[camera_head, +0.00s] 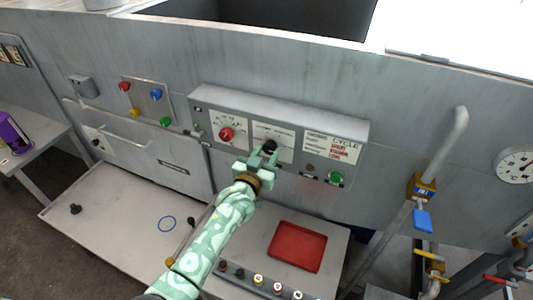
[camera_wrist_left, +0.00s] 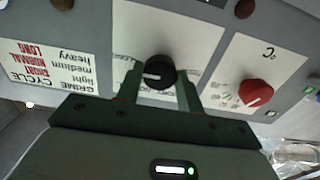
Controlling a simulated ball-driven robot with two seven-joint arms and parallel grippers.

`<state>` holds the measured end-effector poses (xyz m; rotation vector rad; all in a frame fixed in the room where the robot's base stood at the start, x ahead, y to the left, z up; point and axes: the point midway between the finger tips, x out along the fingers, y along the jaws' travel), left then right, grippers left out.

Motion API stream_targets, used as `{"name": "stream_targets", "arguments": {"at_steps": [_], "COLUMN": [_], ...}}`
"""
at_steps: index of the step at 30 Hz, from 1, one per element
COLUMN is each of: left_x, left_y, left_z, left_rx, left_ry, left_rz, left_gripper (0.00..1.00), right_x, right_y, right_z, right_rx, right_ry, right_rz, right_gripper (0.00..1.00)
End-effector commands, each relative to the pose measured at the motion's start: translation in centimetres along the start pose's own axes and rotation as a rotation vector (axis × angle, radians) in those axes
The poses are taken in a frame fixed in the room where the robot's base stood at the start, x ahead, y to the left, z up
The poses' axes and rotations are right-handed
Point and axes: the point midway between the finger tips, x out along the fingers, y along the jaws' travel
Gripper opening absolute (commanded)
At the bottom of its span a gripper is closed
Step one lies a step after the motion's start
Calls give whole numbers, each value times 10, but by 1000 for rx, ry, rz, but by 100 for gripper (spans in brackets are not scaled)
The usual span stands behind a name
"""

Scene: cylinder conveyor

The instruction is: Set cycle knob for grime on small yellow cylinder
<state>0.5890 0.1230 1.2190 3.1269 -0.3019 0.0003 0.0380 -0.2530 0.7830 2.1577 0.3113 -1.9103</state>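The black cycle knob (camera_head: 269,146) sits on a white dial plate in the middle of the grey control panel; it also shows in the left wrist view (camera_wrist_left: 160,72), with a white pointer mark toward the picture's left. My left gripper (camera_head: 264,158) is at the knob, its two fingers apart on either side of it; firm contact is not clear. A cycle card (camera_head: 333,148) right of the knob lists grime light, medium, heavy against short, normal, long. A small yellow cylinder (camera_head: 258,280) stands in a row of small cylinders at the bottom. My right gripper is not in view.
A red temperature knob (camera_head: 226,134) is left of the cycle knob. A green button (camera_head: 336,178) is at the panel's lower right. A red tray (camera_head: 297,246) lies on the table below. A pipe (camera_head: 446,150) rises at the right.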

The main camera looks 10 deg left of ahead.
Motion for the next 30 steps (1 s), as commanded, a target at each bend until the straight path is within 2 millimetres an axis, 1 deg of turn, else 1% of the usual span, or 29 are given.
{"name": "stream_targets", "arguments": {"at_steps": [8,14,30], "left_x": [0,0,0], "left_y": [0,0,1], "left_z": [0,0,0], "left_rx": [-38,-144,-636], "left_ry": [-1,-1,-1], "left_rz": [0,1,0], "left_gripper": [14,14,14], "right_x": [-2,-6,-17], "right_y": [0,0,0], "right_z": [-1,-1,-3], "right_rx": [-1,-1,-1], "right_ry": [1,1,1], "right_rz": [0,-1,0], "right_gripper": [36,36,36]}}
